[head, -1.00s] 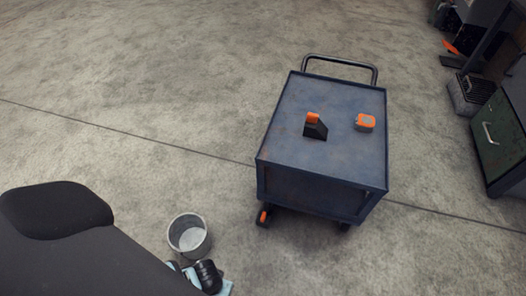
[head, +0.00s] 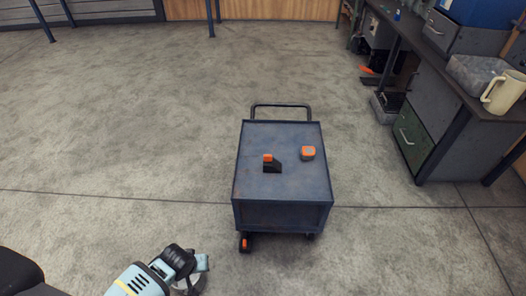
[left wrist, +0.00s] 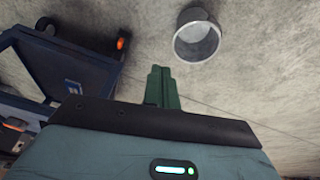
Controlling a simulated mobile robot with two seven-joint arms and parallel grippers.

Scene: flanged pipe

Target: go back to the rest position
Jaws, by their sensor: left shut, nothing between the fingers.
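My left arm (head: 150,276) comes in at the lower left of the head view, in pale blue and black. My right gripper is not in view.
A blue cart (head: 300,187) stands mid-view, carrying a black-and-orange item (head: 270,164) and an orange-and-grey item (head: 308,153). A grey bucket (left wrist: 197,40) stands on the floor near my left gripper. A workbench (head: 450,105) is at right. Floor left of the cart is clear.

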